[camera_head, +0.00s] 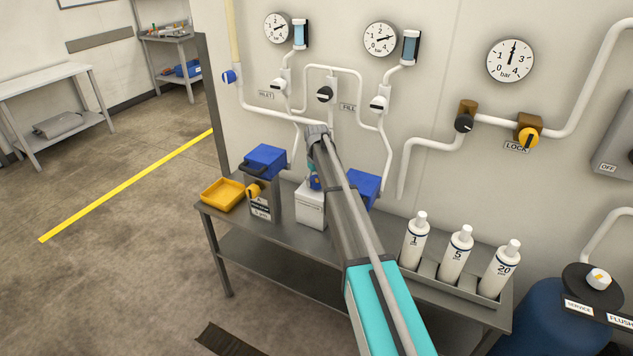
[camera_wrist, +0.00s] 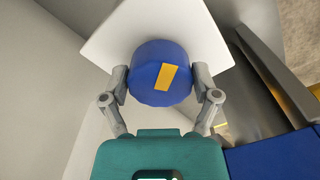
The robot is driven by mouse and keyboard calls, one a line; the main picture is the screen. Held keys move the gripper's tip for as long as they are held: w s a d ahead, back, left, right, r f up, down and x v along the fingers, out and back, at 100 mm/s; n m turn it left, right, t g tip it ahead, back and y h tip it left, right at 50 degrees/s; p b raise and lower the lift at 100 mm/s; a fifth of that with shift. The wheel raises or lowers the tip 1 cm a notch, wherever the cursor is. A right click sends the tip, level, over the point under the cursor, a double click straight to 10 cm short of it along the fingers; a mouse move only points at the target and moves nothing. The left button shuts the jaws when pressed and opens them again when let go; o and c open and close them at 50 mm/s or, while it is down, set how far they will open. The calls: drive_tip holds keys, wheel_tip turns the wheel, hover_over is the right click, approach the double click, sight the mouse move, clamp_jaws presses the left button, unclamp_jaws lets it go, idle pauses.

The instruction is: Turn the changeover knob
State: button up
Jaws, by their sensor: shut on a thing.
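A round blue knob (camera_wrist: 148,88) with a yellow marker bar sits on a white plate (camera_wrist: 122,32) in the wrist view. Its bar leans slightly off the view's vertical. My gripper (camera_wrist: 160,78) has one finger at each side of the knob and is shut on it. In the head view, a white box (camera_head: 311,208) stands on the grey bench, with a bit of blue knob (camera_head: 315,183) showing beside my arm. My arm hides much of the box and most of the gripper there. No label naming the knob is readable.
White bottles (camera_head: 456,255) stand in a rack further right. Pipes, gauges and black and yellow valves line the wall behind.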

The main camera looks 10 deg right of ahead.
drive_tip(key=shift+n, duration=1)
drive_tip(key=o, duration=1)
drive_tip(key=shift+c, duration=0.2)
